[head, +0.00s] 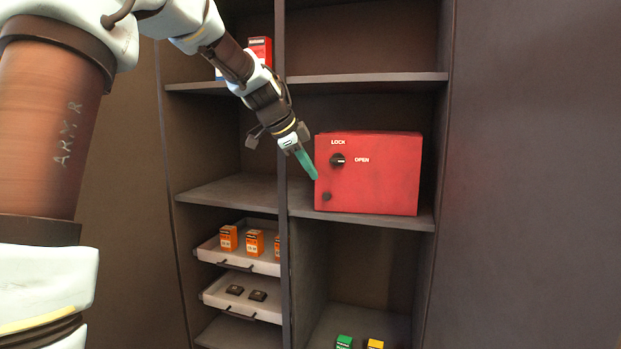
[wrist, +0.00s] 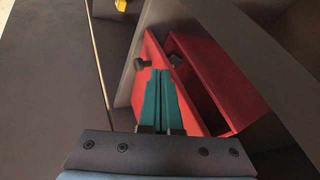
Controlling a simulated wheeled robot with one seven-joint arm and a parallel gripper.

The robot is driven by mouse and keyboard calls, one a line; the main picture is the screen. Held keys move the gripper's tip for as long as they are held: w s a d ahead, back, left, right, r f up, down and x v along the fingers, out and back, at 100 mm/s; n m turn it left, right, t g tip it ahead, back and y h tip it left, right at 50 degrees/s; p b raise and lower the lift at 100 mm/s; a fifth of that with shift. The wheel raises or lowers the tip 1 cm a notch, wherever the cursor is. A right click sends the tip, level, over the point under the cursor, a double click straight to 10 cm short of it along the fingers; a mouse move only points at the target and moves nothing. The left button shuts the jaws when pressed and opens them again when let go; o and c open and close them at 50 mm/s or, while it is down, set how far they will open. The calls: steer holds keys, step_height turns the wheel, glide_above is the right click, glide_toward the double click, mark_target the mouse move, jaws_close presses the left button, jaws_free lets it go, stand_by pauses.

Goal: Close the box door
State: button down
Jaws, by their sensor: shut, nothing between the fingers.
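The red box stands on a middle shelf of the cabinet. Its door (head: 375,185) faces me in the head view, with a black knob (head: 338,159) between the words LOCK and OPEN and a smaller dark knob (head: 326,197) below. In the wrist view the door (wrist: 154,48) stands ajar, with a dark gap between it and the box body (wrist: 215,75). My gripper (head: 314,177) is shut and empty, its green fingertips at the door's left edge. In the wrist view the fingertips (wrist: 163,73) overlap the door. I cannot tell whether they touch it.
A cabinet upright (head: 283,120) stands just left of the box, close to my wrist. An upper shelf (head: 365,78) runs above it. Pull-out trays (head: 240,263) with orange boxes and small dark items are at lower left. Green and yellow boxes (head: 344,342) sit below.

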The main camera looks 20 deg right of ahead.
steer(key=shift+w+d+r+m+g+p, duration=0.1)
steer(key=shift+w+d+m+g+p, duration=0.35)
steer(key=shift+w, duration=0.55)
steer(key=shift+w+d+r+m+g+p, duration=0.15)
steer(key=shift+w+d+m+p, duration=0.1)
steer(key=shift+w+d+m, duration=0.55)
steer(key=shift+w+n, duration=0.2)
steer(key=shift+n, duration=0.05)
steer(key=shift+s+a+f, duration=0.1)
